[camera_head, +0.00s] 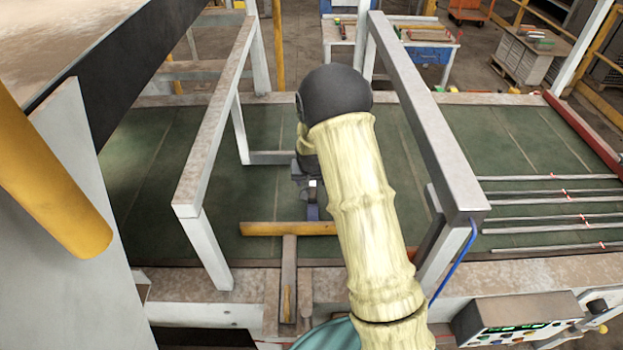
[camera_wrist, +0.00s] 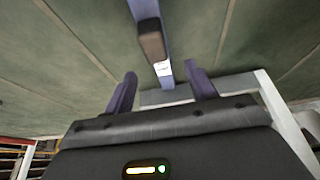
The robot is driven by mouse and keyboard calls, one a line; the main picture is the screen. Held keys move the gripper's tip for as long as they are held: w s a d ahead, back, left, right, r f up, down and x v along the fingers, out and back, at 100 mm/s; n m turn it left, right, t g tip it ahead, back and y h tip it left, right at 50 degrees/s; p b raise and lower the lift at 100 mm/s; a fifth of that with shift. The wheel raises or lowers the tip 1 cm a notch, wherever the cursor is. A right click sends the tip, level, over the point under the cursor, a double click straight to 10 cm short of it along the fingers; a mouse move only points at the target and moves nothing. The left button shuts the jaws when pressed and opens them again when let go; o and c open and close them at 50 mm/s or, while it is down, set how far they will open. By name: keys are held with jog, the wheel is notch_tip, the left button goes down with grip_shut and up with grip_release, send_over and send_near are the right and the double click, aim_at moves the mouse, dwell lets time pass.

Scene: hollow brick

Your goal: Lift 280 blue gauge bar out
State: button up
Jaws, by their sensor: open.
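In the wrist view a blue bar (camera_wrist: 150,12) runs down from the top edge to between my fingers. It carries a brown block (camera_wrist: 152,44) and a white label (camera_wrist: 162,69). My gripper (camera_wrist: 160,70) is open, with one purple finger on each side of the bar's near end and a visible gap to each. I cannot tell how deep the bar sits between the fingers. In the head view my gripper (camera_head: 308,190) points down over the green bed, mostly hidden by my arm. A small blue piece shows below it; bar or finger, I cannot tell.
Pale metal frames stand left (camera_head: 217,130) and right (camera_head: 425,110) of my arm. A yellow-brown strip (camera_head: 270,229) lies across the green bed (camera_head: 215,250), above another strip (camera_head: 289,262). Several thin rods with red marks (camera_head: 545,219) lie at right. A control panel (camera_head: 520,325) is at front right.

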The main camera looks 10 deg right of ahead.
aim_at(313, 187)
jog(key=b+x, duration=0.2)
jog(key=x, duration=0.4)
jog(key=shift+d+f+b, duration=0.2)
jog(key=shift+f+b, duration=0.1)
jog(key=shift+f, duration=0.1)
jog(key=shift+w+f, duration=0.15)
jog(key=shift+f, duration=0.2)
jog(key=c, duration=1.2)
notch_tip(313, 187, up, 9)
jog(key=p, duration=0.4)
jog(key=shift+r, duration=0.1)
dwell(0.5)
